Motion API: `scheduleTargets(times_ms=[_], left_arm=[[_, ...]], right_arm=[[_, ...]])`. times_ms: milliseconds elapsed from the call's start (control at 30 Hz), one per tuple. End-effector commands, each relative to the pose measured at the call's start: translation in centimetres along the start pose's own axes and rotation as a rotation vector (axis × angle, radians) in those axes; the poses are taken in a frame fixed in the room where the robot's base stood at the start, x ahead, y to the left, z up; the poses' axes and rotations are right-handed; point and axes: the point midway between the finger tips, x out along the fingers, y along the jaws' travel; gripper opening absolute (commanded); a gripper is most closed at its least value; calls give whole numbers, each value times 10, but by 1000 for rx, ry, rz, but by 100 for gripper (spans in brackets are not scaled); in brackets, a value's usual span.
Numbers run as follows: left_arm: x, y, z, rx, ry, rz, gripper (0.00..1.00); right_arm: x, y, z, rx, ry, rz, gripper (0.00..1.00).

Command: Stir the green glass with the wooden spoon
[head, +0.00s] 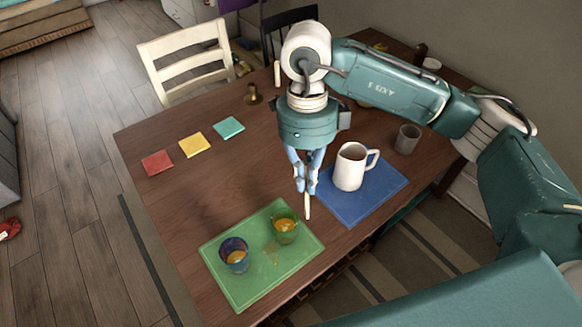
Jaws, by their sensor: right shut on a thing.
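The green glass (286,226), with amber liquid in it, stands on the upper right part of the green mat (264,288). My right gripper (306,187) points down just behind and to the right of the green glass. It is shut on the wooden spoon (307,207), whose pale end shows below the fingertips. The spoon is upright and looks to be outside the glass; its height above the table is hard to tell. My left gripper is not in view.
A dark blue glass (234,255) with amber liquid stands left of the green glass on the same mat. A white pitcher (349,168) stands on a blue mat (372,196) to the right. A grey cup (407,139) is behind it. Red, yellow and teal squares lie at the left; the table's middle left is clear.

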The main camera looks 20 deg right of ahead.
Motion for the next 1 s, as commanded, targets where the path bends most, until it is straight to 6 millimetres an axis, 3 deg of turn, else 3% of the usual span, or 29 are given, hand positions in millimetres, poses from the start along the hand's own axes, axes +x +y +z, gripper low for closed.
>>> scheduleTargets(times_ms=[200,500,700,1000], left_arm=[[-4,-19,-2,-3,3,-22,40],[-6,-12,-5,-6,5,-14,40],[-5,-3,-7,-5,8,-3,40],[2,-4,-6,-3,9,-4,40]], right_arm=[[-2,-6,18,536,-45,74,0],[-1,-13,36,1060,-105,149,0],[0,-14,40,1171,-120,166,0],[11,-19,38,1177,-120,166,0]])
